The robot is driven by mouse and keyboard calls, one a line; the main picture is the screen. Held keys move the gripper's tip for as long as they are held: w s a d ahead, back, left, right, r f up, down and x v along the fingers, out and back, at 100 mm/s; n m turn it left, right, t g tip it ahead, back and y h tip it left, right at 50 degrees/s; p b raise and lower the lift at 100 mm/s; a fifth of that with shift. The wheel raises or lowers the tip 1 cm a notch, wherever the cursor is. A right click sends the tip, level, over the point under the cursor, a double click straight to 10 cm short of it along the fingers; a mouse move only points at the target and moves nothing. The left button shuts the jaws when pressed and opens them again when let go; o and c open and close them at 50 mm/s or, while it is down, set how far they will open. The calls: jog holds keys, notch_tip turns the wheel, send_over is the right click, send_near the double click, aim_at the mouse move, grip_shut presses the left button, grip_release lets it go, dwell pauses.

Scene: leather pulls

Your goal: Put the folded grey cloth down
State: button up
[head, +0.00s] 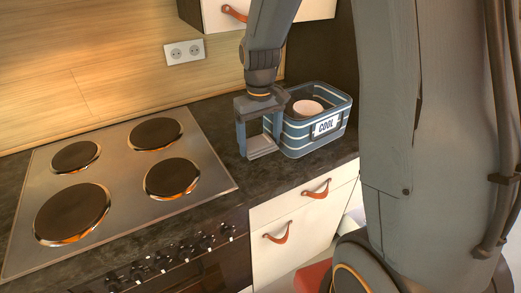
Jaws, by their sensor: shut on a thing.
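My gripper (261,143) points down over the dark worktop, just left of the blue striped bin. It is shut on the folded grey cloth (262,147), a small flat grey piece that spans the gap between the two fingers. The cloth is at or just above the worktop (221,119); I cannot tell whether it touches. The fingers hide part of it.
A blue striped bin (293,139) labelled COOL stands close to the right of my gripper, with a pale round thing (307,107) inside. A hob (120,176) with dark plates lies to the left. Drawers with leather pulls (276,236) are below. A wall cupboard hangs above.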

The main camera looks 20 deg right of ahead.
aim_at(260, 152)
jog(key=shift+f+p, duration=0.5)
jog(key=shift+f, duration=1.75)
jog(key=o, duration=0.9)
jog(key=shift+f, duration=0.1)
notch_tip(260, 152, up, 11)
jog(key=b, duration=0.3)
jog(key=shift+r, duration=0.4)
jog(key=shift+s+r, duration=0.1)
jog(key=s+f, duration=0.2)
jog(key=s, duration=0.2)
jog(key=s+f+m+t, duration=0.1)
jog(key=s+f, duration=0.1)
jog(key=s, duration=0.3)
jog(key=s+f+m, duration=0.1)
jog(key=s+f, duration=0.2)
jog(key=s, duration=0.1)
jog(key=shift+s, duration=0.3)
